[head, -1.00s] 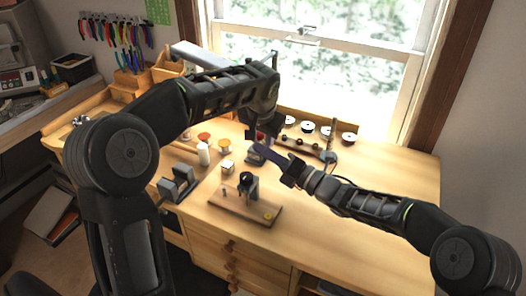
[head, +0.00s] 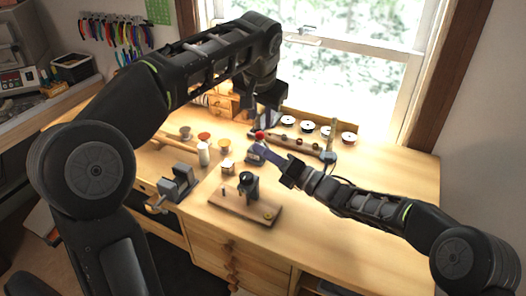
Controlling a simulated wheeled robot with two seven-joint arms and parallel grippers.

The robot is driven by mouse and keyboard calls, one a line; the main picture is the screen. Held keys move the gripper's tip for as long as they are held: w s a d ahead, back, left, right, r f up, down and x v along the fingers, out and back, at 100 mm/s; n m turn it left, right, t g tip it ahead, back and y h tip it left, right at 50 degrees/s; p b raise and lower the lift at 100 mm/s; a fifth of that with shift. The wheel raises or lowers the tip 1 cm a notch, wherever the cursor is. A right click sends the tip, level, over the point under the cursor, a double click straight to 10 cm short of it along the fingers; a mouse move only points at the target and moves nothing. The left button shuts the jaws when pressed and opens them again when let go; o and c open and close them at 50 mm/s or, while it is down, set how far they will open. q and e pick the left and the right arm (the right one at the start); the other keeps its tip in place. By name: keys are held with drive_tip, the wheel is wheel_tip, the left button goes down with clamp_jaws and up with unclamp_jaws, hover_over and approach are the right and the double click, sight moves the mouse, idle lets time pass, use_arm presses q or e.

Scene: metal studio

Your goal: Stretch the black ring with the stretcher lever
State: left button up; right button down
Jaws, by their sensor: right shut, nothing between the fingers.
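The stretcher (head: 254,158) is a small blue-grey device near the middle of the bench. A red ball (head: 260,135), which looks like its lever knob, stands above it. My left gripper (head: 266,112) is above and just behind the red ball, apart from it; its finger gap is not clear. My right gripper (head: 264,150) is shut and empty, with its tips beside the stretcher and partly in front of it. I cannot make out the black ring; it may be hidden by the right gripper or too small to see.
A wooden board with a dark clamp-like tool (head: 248,186) stands in front. Several round discs (head: 307,127) line the back. The bench's right side (head: 395,180) is clear.

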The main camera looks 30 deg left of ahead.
use_arm(q)
drive_tip(key=s+f+n, duration=0.1)
drive_tip(key=s, duration=0.2)
drive_tip(key=s+f+n+g+h, duration=0.1)
drive_tip(key=s, duration=0.2)
drive_tip(key=s+f+g, duration=0.1)
drive_tip(key=s, duration=0.1)
drive_tip(key=shift+s+d+f+n+h, duration=0.2)
drive_tip(key=shift+s+f+n+h, duration=0.15)
drive_tip(key=shift+s+n+h, duration=0.05)
drive_tip(key=s+d+f+m+g+h, duration=0.4)
drive_tip(key=s+d+f, duration=0.7)
drive_tip(key=s+d, duration=0.15)
drive_tip(key=s+d+f+n, duration=0.1)
drive_tip(key=s+d+f, duration=0.1)
drive_tip(key=f, duration=1)
drive_tip(key=s+d+f+n+t, duration=0.1)
drive_tip(key=s+d+f, duration=0.2)
drive_tip(key=f, duration=0.9)
drive_tip(key=s+d+f+n+t, duration=0.1)
drive_tip(key=s+d+f, duration=0.2)
drive_tip(key=f, duration=0.9)
drive_tip(key=d, duration=0.3)
drive_tip(key=shift+d, duration=0.15)
